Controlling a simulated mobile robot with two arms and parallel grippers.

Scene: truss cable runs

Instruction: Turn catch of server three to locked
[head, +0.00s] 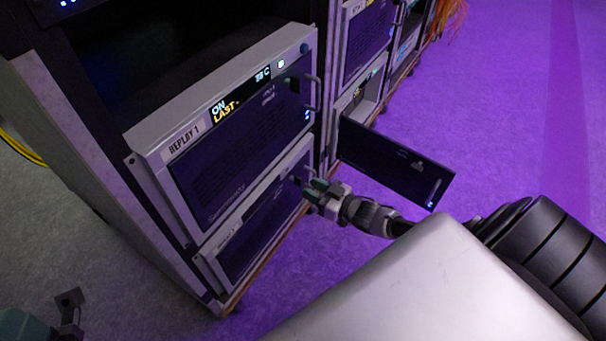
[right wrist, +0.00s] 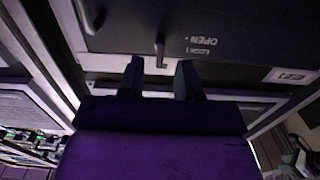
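A lower server (head: 262,236) with a dark front sits under the server labelled REPLAY 1 (head: 240,140); its own label is too small to read. My right gripper (head: 309,186) is at the right end of this lower front. In the right wrist view the gripper (right wrist: 158,76) is open, with its two fingers apart. A small catch lever (right wrist: 160,50) stands in the gap just beyond the fingertips, beside upside-down lettering that reads OPEN and LOCK. I cannot tell whether the fingers touch it. My left gripper (head: 70,300) is at the lower left, far from the servers.
A dark hinged door panel (head: 395,162) hangs open from the neighbouring rack, close to my right gripper and forearm. A handle (right wrist: 90,14) sticks out near the catch. Purple-lit floor (head: 500,110) is clear at right. Orange cables (head: 447,15) hang at the back.

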